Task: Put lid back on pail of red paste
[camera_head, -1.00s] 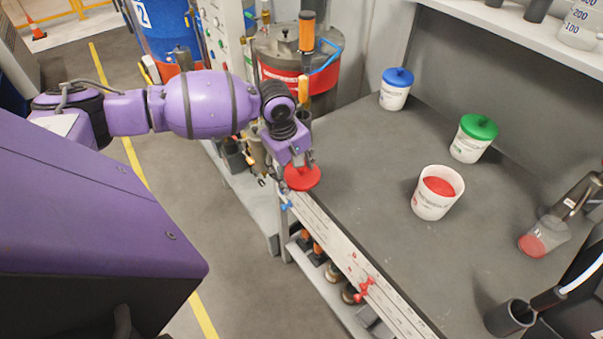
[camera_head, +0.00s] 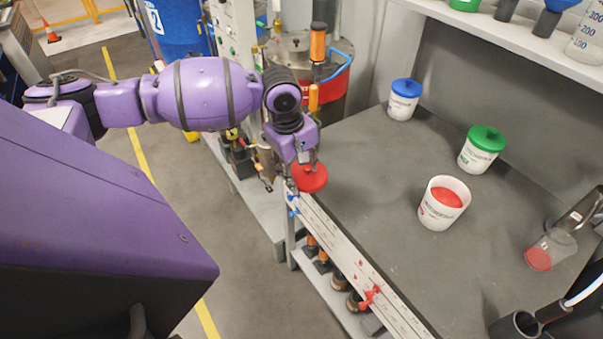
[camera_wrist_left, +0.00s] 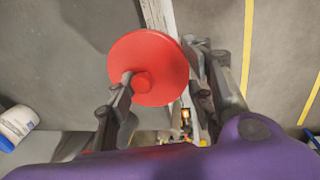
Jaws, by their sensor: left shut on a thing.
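The pail of red paste (camera_head: 443,208) is a white open tub with red paste (camera_head: 446,197) inside, upright on the grey bench. The red lid (camera_head: 309,179) is a round disc with a knob, held above the bench's left front edge, apart from the pail and to its left. My left gripper (camera_head: 306,160) is shut on the lid. In the left wrist view the lid (camera_wrist_left: 149,67) shows between the fingers, with its knob beside the left finger. My right gripper is not in view.
A blue-lidded pail (camera_head: 404,98) and a green-lidded pail (camera_head: 481,149) stand behind on the bench (camera_head: 370,160). A clear beaker with red contents (camera_head: 550,250) is at the right. A shelf (camera_head: 490,32) overhangs the back. Bench between lid and open pail is clear.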

